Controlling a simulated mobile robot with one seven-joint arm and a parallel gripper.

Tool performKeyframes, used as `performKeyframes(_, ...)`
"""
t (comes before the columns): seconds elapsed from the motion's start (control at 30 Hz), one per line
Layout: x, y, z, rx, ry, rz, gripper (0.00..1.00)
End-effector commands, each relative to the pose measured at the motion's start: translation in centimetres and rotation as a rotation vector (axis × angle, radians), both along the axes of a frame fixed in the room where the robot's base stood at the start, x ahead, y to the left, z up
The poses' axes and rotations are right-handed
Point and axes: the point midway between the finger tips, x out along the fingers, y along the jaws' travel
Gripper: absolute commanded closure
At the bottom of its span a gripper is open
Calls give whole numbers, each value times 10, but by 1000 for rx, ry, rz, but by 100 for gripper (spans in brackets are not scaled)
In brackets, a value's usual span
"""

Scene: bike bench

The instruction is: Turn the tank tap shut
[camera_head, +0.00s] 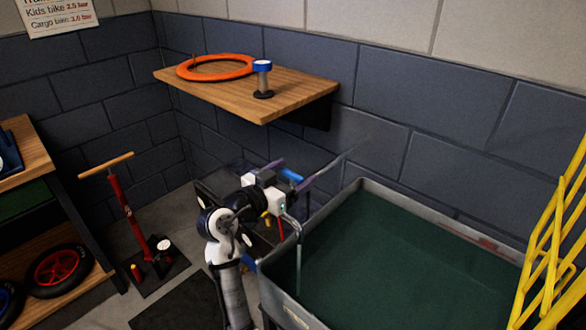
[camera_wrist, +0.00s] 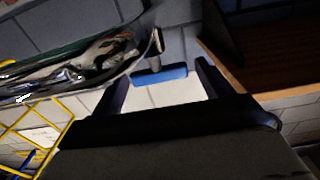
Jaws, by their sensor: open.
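The tank tap has a blue bar handle (camera_head: 291,174), which also shows in the wrist view (camera_wrist: 160,76) on a short stem. A curved grey spout (camera_head: 293,222) hangs over the near left side of the tank (camera_head: 372,187). A thin pale line runs down from it; I cannot tell whether it is pipe or water. My gripper (camera_head: 303,167) is open beside the wall. In the wrist view, the handle appears between my two dark fingers (camera_wrist: 162,66), with gaps on both sides. Whether it lies fully between the tips in depth is unclear.
A wooden shelf (camera_head: 215,97) with an orange ring (camera_head: 190,72) and a blue-topped object (camera_head: 262,78) is above and behind my arm. A red floor pump (camera_head: 127,205) stands at left. A yellow rack (camera_head: 560,235) stands at the tank's right.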

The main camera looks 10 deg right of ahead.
Motion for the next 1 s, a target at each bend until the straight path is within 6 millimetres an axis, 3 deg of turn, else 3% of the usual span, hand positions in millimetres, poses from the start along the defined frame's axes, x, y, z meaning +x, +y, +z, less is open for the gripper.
performKeyframes(0.37, 4, -5, 0, 1, -1, 0, 22)
performKeyframes(0.7, 3, -5, 0, 0, 0, 0, 65)
performKeyframes(1.0, 4, -5, -2, -1, -2, -32, 66)
